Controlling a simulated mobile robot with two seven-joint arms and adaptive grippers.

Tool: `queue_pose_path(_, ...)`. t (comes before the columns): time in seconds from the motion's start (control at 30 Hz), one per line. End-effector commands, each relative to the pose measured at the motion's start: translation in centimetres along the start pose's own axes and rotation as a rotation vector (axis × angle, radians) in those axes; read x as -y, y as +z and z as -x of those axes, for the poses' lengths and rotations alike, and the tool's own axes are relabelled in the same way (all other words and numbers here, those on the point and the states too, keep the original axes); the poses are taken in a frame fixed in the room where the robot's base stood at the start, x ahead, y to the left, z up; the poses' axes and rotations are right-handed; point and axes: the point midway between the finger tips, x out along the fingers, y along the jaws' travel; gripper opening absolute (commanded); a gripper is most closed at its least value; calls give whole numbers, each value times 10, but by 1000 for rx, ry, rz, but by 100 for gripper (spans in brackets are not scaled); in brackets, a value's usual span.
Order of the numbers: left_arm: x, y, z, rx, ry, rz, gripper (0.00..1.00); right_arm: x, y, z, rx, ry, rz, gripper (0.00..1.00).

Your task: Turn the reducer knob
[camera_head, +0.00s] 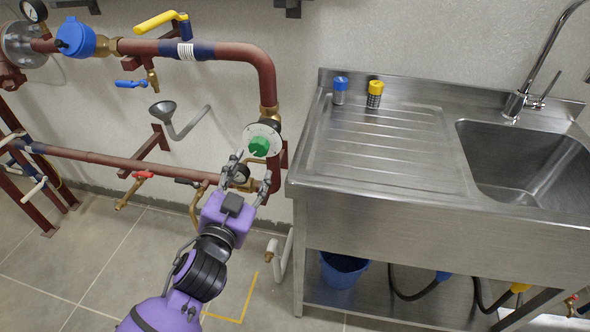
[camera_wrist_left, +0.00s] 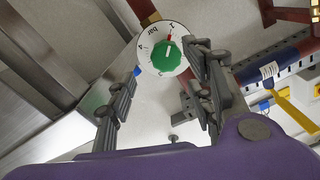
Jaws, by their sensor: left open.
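The reducer knob (camera_head: 259,147) is a green knob on a round white dial, mounted on the red-brown pipe left of the sink. In the left wrist view the green knob (camera_wrist_left: 167,55) sits in the middle of the white dial (camera_wrist_left: 148,38), which has dark numbers, the word "bar" and a red mark. My left gripper (camera_head: 250,170) is open and empty, just below the knob. In the left wrist view its fingers reach up on either side of the knob, apart from it as far as I can tell. My right gripper is not in view.
A steel sink (camera_head: 480,225) stands to the right, with a blue-capped shaker (camera_head: 340,90) and a yellow-capped one (camera_head: 375,94) on it. A yellow-handled valve (camera_head: 160,22) and a blue filter (camera_head: 75,37) are at upper left.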

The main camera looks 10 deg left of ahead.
Motion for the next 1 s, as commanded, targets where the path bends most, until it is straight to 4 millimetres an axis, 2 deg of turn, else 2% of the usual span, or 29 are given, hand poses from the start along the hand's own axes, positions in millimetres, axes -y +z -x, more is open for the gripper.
queue_pose_path(0.17,5,-4,-7,-5,-14,38,48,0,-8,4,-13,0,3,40)
queue_pose_path(0.6,5,-4,-69,-4,-13,39,48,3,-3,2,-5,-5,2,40)
queue_pose_path(0.77,5,-3,-77,-2,-12,40,48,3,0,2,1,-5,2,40)
queue_pose_path(1.0,5,-3,-77,-2,-12,40,47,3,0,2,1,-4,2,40)
